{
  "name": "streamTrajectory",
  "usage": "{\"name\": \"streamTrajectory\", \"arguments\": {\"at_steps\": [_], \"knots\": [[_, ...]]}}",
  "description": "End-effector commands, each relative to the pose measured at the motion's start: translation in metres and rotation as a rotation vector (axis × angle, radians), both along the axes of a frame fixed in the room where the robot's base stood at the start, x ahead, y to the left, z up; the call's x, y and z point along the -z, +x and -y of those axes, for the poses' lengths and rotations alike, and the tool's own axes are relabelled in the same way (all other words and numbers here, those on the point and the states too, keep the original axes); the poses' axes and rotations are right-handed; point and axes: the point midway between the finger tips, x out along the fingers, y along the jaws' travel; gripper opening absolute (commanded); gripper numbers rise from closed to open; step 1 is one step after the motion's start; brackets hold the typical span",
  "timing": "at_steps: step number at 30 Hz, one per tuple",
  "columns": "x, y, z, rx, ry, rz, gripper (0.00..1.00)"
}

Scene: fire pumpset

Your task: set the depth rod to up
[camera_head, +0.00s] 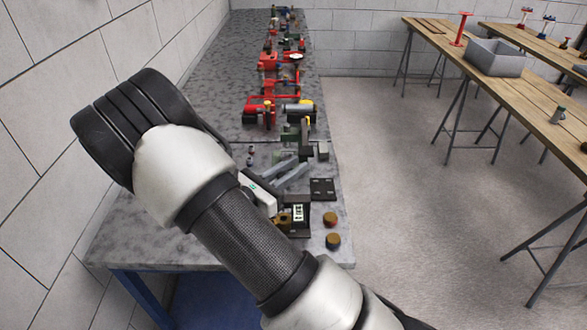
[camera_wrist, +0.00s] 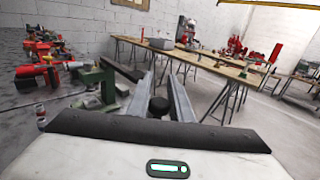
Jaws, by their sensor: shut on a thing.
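My gripper (camera_head: 290,174) reaches over the near part of the grey bench, and its two grey fingers also show in the wrist view (camera_wrist: 161,74). It is shut on a small black round knob (camera_wrist: 158,106), which sits between the fingers close to the palm. I take this knob to be the end of the depth rod; the rod's shaft is hidden. A green machine (camera_wrist: 92,83) with a dark arm stands just left of the fingers in the wrist view. In the head view the green machine (camera_head: 290,134) is beyond the gripper, partly hidden.
Red pump parts (camera_head: 267,103) line the bench farther back. Near my gripper are a black plate (camera_head: 322,188), two brownish round pieces (camera_head: 332,240) and a black block with a lit display (camera_head: 299,213). A white wall runs along the left. The floor right of the bench is clear.

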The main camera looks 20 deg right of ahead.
Motion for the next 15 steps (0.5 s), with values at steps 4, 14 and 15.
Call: {"name": "streamTrajectory", "arguments": {"at_steps": [4,14,15], "knots": [[-0.0042,0.0016,-0.0001,0.0,-0.007,0.011,0.0],[-0.0031,0.0013,0.0002,0.0,-0.006,0.009,0.38],[-0.0029,0.0013,0.0002,0.0,-0.006,0.009,0.38]]}}
